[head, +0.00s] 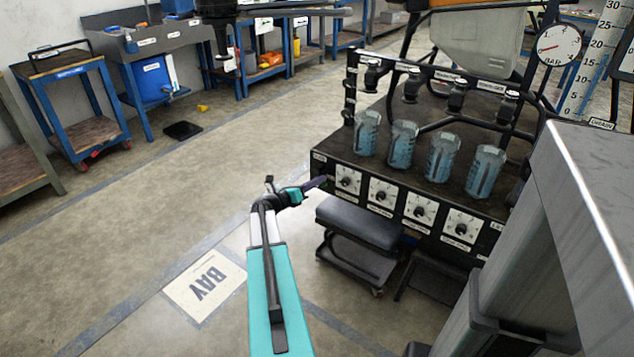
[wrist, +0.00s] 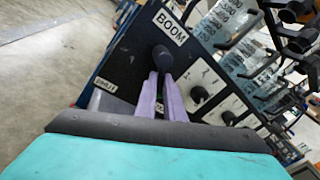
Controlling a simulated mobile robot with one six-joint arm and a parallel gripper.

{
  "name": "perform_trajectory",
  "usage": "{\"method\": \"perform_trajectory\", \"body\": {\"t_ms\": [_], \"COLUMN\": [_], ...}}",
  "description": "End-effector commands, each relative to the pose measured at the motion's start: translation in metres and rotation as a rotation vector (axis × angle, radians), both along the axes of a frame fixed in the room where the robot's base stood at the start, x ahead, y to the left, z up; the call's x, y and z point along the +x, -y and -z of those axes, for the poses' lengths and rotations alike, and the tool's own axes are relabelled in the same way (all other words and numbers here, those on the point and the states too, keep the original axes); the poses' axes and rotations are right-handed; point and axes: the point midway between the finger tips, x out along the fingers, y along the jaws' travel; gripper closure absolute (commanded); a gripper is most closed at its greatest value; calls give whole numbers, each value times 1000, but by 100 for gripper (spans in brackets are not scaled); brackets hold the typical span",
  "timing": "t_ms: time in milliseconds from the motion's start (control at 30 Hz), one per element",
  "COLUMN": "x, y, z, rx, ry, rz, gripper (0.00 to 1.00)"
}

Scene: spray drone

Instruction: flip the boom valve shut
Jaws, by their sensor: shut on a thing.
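The boom valve shows in the wrist view as a dark handle (wrist: 161,54) on a black panel, just below a white "BOOM" label (wrist: 170,26). My gripper (wrist: 162,80) has its two purple fingers shut on that handle, one on each side. The fingers hide the lower part of the handle. In the head view my gripper (head: 318,183) reaches the left end of the black valve panel (head: 322,168). The valve itself is too small and covered there to make out.
Several dial knobs (head: 382,193) line the panel to the right of the boom valve. Clear jars with blue liquid (head: 403,145) stand above them. A padded dark stool (head: 358,222) is close below my gripper. The floor on the left is open.

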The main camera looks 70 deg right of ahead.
Motion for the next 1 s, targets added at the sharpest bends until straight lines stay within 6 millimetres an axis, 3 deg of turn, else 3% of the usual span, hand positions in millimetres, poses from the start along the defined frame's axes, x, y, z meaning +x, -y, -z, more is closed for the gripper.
{"method": "perform_trajectory", "body": {"t_ms": [1000], "x": [18], "y": [4], "z": [3], "rx": [-145], "ry": [555], "rz": [0], "gripper": [100]}}
